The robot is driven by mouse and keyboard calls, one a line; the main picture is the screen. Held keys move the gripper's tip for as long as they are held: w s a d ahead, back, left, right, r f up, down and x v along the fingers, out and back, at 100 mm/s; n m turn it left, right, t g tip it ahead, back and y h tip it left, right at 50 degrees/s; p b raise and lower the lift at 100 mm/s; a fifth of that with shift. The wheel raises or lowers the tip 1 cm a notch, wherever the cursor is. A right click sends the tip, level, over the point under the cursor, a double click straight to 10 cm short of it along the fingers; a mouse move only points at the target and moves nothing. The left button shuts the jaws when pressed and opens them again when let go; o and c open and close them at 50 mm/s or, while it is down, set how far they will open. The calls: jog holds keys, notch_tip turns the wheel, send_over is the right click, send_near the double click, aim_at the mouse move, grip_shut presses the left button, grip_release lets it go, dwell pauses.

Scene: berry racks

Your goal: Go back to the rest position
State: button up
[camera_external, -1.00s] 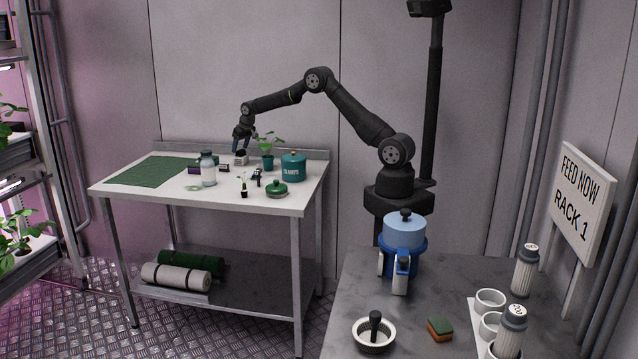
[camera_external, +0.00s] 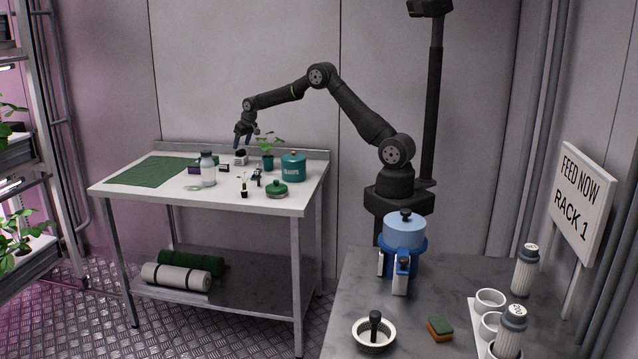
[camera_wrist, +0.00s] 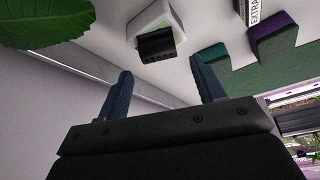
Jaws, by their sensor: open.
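My gripper (camera_external: 243,143) is open and empty, hanging above the back of the white steel table.
A green potted plant (camera_external: 267,148), a teal canister (camera_external: 293,168) and a glass jar (camera_external: 208,172) stand near my gripper. A green mat (camera_external: 150,172) lies at the left. The air above the table is clear. A grey counter (camera_external: 450,275) is in front.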

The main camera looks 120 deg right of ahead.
aim_at(241, 150)
jog(key=v, duration=0.8)
jog(key=x, duration=1.1)
jog(key=shift+f, duration=0.1)
notch_tip(241, 150, up, 4)
jog(key=shift+r, duration=0.15)
jog(key=s+r, duration=0.7)
jog(key=s, duration=0.5)
jog(key=w+a+f+n, duration=0.2)
jog(key=w+a, duration=0.2)
jog(key=a, duration=0.3)
jog(key=w+a+f+n, duration=0.1)
jog(key=w+a+f, duration=0.25)
jog(key=a, duration=0.35)
jog(key=shift+t+y, duration=0.3)
jog(key=shift+t, duration=0.1)
jog(key=w+f, duration=0.2)
jog(key=w, duration=0.1)
jog(key=w+f, duration=0.2)
jog(key=w, duration=0.2)
jog(key=w+a+f, duration=0.1)
jog(key=w+f, duration=0.1)
jog(key=w, duration=0.2)
jog(key=shift+w+f, duration=0.15)
jog(key=shift+f, duration=0.05)
jog(key=shift+w+f, duration=0.25)
jog(key=shift+f, duration=0.3)
